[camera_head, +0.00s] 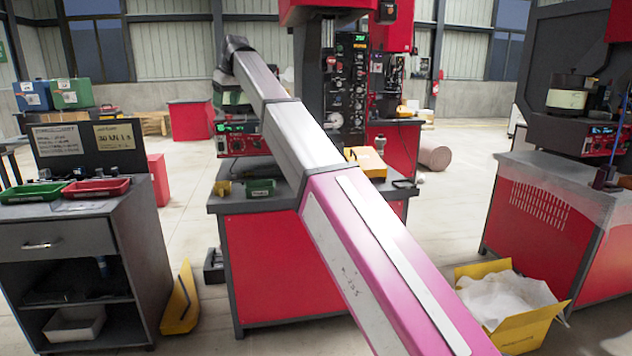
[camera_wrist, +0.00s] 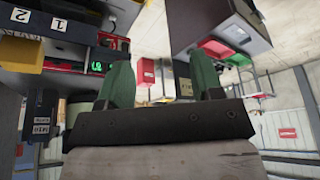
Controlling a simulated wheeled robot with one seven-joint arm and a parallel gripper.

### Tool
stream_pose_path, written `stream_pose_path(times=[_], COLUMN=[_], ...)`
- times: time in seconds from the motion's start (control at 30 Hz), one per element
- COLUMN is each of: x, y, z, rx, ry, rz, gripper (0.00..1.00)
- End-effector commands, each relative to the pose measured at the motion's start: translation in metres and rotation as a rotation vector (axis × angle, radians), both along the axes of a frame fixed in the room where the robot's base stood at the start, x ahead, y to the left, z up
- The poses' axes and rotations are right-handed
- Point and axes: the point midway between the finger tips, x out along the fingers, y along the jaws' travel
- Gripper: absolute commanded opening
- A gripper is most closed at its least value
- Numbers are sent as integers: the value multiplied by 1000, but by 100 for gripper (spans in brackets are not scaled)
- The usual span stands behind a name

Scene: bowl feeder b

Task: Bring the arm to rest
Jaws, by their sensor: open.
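My arm stretches from the lower right of the head view up to the upper left, over the red workbench (camera_head: 285,270). Its far end is high above the bench, and the gripper's fingers cannot be made out there. In the wrist view my gripper (camera_wrist: 165,85) shows two green fingers spread wide apart. It is open, with nothing between the fingers. Past them are the floor and a small red cabinet.
A grey cabinet (camera_head: 70,240) with a green tray (camera_head: 32,193) and a red tray (camera_head: 96,188) stands at the left. A yellow box (camera_head: 515,305) with white lining lies at the lower right. The machine's dark column and control panel (camera_head: 350,95) rise close beside my arm.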

Motion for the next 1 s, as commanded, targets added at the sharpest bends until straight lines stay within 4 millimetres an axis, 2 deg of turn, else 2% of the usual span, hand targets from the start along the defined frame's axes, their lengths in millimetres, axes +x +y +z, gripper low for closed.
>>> stream_pose_path(times=[0.27,0.43,0.57,0.73,1.0], x=[8,13,12,4,-31], y=[-34,-67,-107,-167,-261], z=[-61,-116,-178,-264,-386], rx=[-14,-25,-39,-60,-92], ry=[25,48,74,110,168], rz=[-65,-127,-198,-302,-465], gripper=[60,60,60,60,60])
